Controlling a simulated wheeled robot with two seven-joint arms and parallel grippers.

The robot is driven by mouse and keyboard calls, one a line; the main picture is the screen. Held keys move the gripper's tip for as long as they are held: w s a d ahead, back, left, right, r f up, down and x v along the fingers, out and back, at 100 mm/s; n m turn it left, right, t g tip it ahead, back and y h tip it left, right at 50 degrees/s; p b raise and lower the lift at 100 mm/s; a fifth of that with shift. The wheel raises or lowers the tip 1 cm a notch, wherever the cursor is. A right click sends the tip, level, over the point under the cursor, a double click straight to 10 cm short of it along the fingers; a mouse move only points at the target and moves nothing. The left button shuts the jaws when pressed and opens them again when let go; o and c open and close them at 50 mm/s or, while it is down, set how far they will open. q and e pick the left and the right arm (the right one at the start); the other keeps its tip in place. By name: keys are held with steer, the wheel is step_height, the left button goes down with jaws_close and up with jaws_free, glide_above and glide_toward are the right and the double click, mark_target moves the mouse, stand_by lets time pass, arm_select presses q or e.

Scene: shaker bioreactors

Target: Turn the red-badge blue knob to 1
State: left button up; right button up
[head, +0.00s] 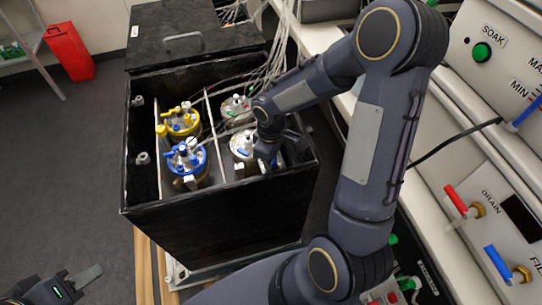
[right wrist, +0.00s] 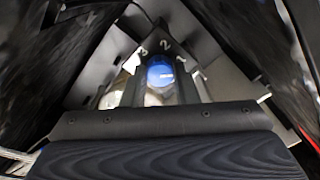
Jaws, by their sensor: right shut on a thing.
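In the right wrist view a blue knob (right wrist: 160,72) with a short white mark sits between my right gripper's fingers (right wrist: 160,88). The printed numerals 3 and 2 show above it, with 1 to its right. The white mark points roughly right, towards the 1 side; its exact setting is unclear. In the head view my right gripper (head: 268,150) reaches down into the black box (head: 215,218), beside a white-topped vessel (head: 243,147). It is shut on the knob. No red badge can be made out. My left gripper (head: 82,278) is at the lower left, partly cut off, away from the box.
The box also holds a yellow-topped vessel (head: 180,118), a blue-topped vessel (head: 186,158) and another white-topped vessel (head: 235,107). Cables and tubes run over its back right. A panel with a red drain valve (head: 456,200) and a blue valve (head: 497,262) stands at right.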

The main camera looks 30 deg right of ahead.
steer(key=shift+n, duration=1.1)
steer(key=o, duration=1)
step_height(320, 180, up, 7)
steer(key=shift+p, duration=0.55)
steer(key=shift+r, duration=0.45)
